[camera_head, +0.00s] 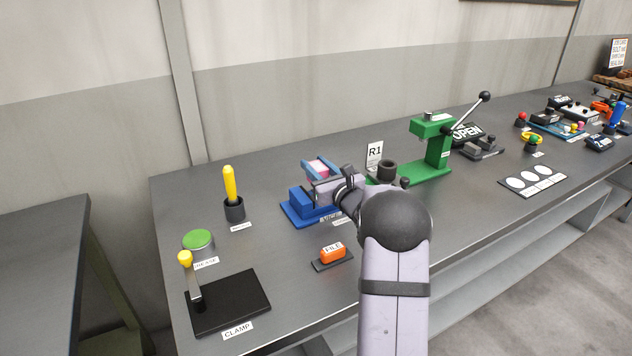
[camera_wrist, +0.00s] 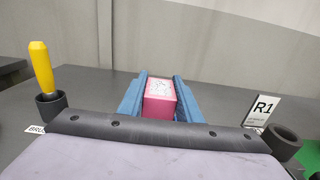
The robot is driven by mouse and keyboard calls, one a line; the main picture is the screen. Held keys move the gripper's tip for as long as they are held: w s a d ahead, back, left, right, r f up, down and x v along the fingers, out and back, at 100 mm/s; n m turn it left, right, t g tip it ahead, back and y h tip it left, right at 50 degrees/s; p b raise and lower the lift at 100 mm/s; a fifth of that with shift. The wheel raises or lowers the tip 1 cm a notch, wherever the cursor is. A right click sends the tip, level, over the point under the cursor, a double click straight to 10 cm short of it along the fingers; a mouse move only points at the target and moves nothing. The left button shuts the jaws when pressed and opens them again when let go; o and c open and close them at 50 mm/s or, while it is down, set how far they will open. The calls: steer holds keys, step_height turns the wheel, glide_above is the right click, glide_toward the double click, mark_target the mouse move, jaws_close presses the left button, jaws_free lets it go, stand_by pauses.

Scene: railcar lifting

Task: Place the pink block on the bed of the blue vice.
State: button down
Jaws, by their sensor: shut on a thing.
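The pink block (camera_head: 319,168) is between the two steel-blue fingers of my gripper (camera_head: 320,169), which is shut on it. In the wrist view the pink block (camera_wrist: 160,102) sits between the fingers, its pale printed face showing. The blue vice (camera_head: 299,203) stands on the bench at the middle left. In the head view the block and fingers appear just above and behind the vice. The gap between block and bed cannot be told. My gripper and arm hide part of the vice's right side, and the wrist view does not show the vice clearly.
A yellow-handled tool in a dark cup (camera_head: 234,208) stands left of the vice. An R1 sign (camera_head: 375,154), a dark cup (camera_head: 387,171) and a green press (camera_head: 437,150) stand to the right. A clamp (camera_head: 232,303) is front left.

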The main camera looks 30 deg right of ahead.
steer(key=shift+f, duration=0.45)
steer(key=shift+f, duration=0.1)
steer(key=shift+f+p, duration=0.35)
steer(key=shift+f, duration=1.4)
steer(key=shift+f, duration=0.15)
steer(key=c, duration=1.3)
jaws_free()
steer(key=shift+s, duration=0.35)
steer(key=s+b, duration=0.2)
steer(key=s, duration=0.9)
steer(key=shift+s+b, duration=0.2)
steer(key=shift+b, duration=0.1)
